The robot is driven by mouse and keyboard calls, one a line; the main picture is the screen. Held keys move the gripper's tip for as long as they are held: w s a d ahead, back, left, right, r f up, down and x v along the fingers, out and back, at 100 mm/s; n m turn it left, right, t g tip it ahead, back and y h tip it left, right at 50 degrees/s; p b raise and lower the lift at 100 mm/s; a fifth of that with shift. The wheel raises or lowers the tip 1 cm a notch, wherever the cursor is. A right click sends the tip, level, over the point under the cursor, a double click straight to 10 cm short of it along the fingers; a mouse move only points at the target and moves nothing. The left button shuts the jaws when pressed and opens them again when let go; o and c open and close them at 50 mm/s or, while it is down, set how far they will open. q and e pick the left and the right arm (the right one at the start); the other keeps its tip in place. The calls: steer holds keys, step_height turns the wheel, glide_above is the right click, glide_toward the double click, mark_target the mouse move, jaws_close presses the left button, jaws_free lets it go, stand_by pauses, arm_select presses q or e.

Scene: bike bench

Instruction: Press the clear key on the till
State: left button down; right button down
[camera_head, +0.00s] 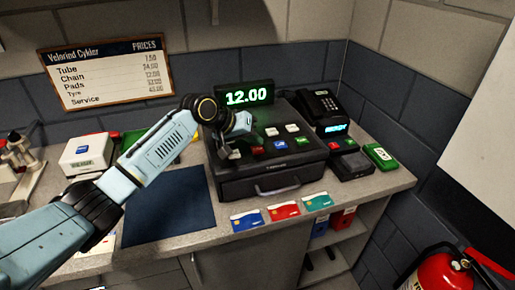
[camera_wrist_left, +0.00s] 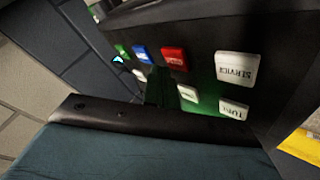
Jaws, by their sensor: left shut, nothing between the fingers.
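The black till (camera_head: 262,186) stands on the counter, its display (camera_head: 248,96) lit green with 12.00. Its sloped top carries a red key (camera_head: 256,150), a blue key (camera_head: 281,145), a green key (camera_head: 302,141) and several white keys. The red key also shows in the left wrist view (camera_wrist_left: 174,58), beside white keys marked SERVICE (camera_wrist_left: 236,68) and TUBE (camera_wrist_left: 233,110). The label on the red key is not readable, so I cannot tell which key is clear. My left gripper (camera_head: 230,150) is shut and empty over the till's left part, hiding some keys. My right gripper is not in view.
Cards (camera_head: 283,211) lie along the counter's front edge. A dark blue mat (camera_head: 168,205) lies left of the till. A price board (camera_head: 106,72) hangs on the wall behind.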

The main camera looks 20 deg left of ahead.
mark_target(254, 150)
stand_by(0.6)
arm_select(q)
steer(key=shift+f, duration=0.45)
steer(key=shift+f, duration=0.15)
stand_by(0.3)
steer(key=shift+r+p, duration=0.6)
steer(key=shift+p, duration=0.55)
step_height(254, 150, up, 6)
steer(key=p, duration=0.6)
steer(key=shift+p, duration=0.4)
